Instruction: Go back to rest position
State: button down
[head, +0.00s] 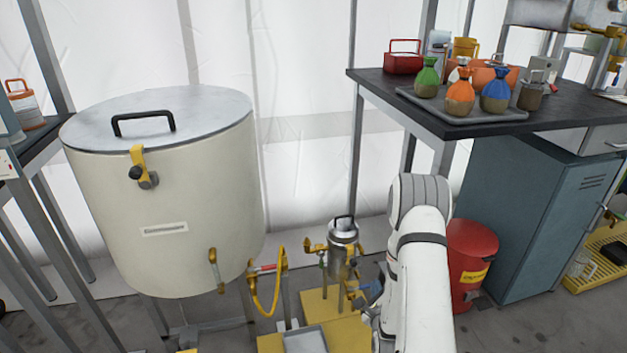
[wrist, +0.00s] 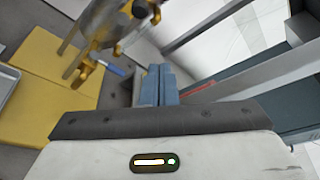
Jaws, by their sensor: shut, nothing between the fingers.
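My gripper (wrist: 158,84) shows in the wrist view with its two blue-grey fingers pressed together and nothing between them. In the head view my white arm reaches down at the lower middle, and the gripper is mostly hidden behind it. The gripper is just right of a small steel vessel (head: 343,245) with brass valves, which stands on a yellow base (head: 318,302). In the wrist view the yellow base (wrist: 40,85) and brass fittings (wrist: 105,30) lie to the left of the fingers, apart from them.
A large cream tank (head: 175,210) with a grey lid stands at left, with a yellow hose (head: 277,285) near its outlet. A dark table (head: 380,82) holds a tray of tied sacks at right. A red bin (head: 470,262) and teal cabinet (head: 530,215) stand close to my arm.

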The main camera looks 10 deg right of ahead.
jog(key=a+r+n+g+y+p, duration=0.1)
jog(key=a+r+n+g+p, duration=0.2)
jog(key=r+n+p, duration=0.8)
jog(key=a+r+n+g+y+p, duration=0.1)
jog(key=a+r+g+p, duration=0.35)
jog(key=r, duration=1.55)
jog(key=s+a+r+n+g+p, duration=0.2)
jog(key=s+r+n+p, duration=0.5)
jog(key=s+r, duration=0.5)
jog(key=s+a+r+n+g+y+p, duration=0.1)
jog(key=s+a+r+n+g+p, duration=0.2)
jog(key=s+r+n+p, duration=0.5)
jog(key=s+r+p, duration=0.1)
jog(key=s+r, duration=0.1)
jog(key=r, duration=0.3)
jog(key=s+r+p, duration=0.2)
jog(key=s+r, duration=0.1)
jog(key=r, duration=0.2)
jog(key=shift+s+a, duration=0.25)
jog(key=shift+a, duration=0.15)
jog(key=shift+r, duration=0.1)
